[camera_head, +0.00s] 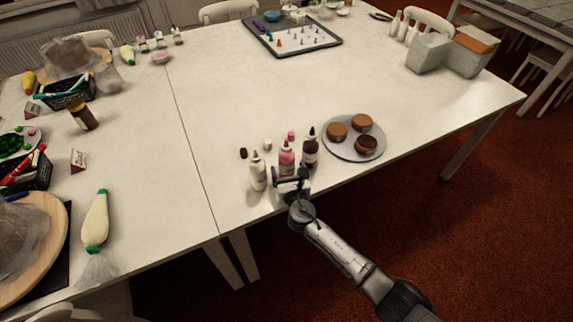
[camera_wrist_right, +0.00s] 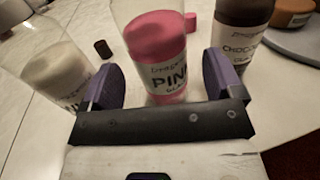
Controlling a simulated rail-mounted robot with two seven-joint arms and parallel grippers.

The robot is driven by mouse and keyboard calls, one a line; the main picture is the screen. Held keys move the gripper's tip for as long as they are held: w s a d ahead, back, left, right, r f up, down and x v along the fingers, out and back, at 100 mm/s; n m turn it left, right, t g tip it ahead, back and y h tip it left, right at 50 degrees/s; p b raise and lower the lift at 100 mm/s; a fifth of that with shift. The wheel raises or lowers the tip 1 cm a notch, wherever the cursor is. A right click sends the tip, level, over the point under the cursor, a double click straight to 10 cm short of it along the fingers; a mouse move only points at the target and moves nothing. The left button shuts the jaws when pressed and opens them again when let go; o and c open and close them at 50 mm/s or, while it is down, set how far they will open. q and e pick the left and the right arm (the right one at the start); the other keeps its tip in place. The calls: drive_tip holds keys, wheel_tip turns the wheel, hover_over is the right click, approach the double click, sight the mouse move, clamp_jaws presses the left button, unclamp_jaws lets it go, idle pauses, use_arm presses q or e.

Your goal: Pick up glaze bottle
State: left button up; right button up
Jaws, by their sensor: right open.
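Three glaze bottles stand in a row near the table's front edge. The white one (camera_head: 257,171) is on the left, the pink one (camera_head: 286,158) in the middle and the dark chocolate one (camera_head: 310,148) on the right. My right gripper (camera_head: 289,182) is open at the pink bottle, on its near side. In the right wrist view the pink bottle (camera_wrist_right: 163,50) stands between the two purple fingers (camera_wrist_right: 165,85), with a gap visible on both sides. The white bottle (camera_wrist_right: 50,70) is beside the left finger and the chocolate bottle (camera_wrist_right: 240,40) beyond the right finger. My left gripper is out of view.
Small caps lie behind the bottles, including a dark one (camera_head: 243,153) and a pink one (camera_head: 291,135). A grey plate (camera_head: 353,154) with three round brown cakes is at the right. A piping bag (camera_head: 96,220) lies at the left. The table's middle is clear.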

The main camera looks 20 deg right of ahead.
sight(288, 159)
drive_tip(key=shift+w+d+b, duration=0.15)
drive_tip(key=shift+w+b, duration=0.05)
drive_tip(key=shift+w, duration=0.5)
drive_tip(key=shift+w+d+b, duration=0.1)
drive_tip(key=shift+w+b, duration=0.05)
drive_tip(key=shift+w, duration=0.55)
drive_tip(key=shift+c, duration=0.5)
drive_tip(key=c, duration=0.7)
drive_tip(key=shift+o, duration=0.2)
drive_tip(key=shift+r, duration=0.1)
drive_tip(key=shift+r+p, duration=0.45)
drive_tip(key=shift+r, duration=0.1)
wheel_tip(288, 159, up, 4)
drive_tip(key=p, duration=0.2)
drive_tip(key=shift+f+p, duration=0.1)
drive_tip(key=shift+p, duration=0.2)
drive_tip(key=shift+o, duration=0.9)
drive_tip(key=s+d+r+p, duration=0.4)
drive_tip(key=s+d+r, duration=0.1)
drive_tip(key=d, duration=0.3)
drive_tip(key=shift+s+r+p, duration=0.15)
drive_tip(key=shift+s+p, duration=0.15)
drive_tip(key=shift+s, duration=0.35)
drive_tip(key=shift+s+d+r, duration=0.35)
drive_tip(key=shift+s+d, duration=0.1)
drive_tip(key=shift+d, duration=0.15)
drive_tip(key=shift+c, duration=1)
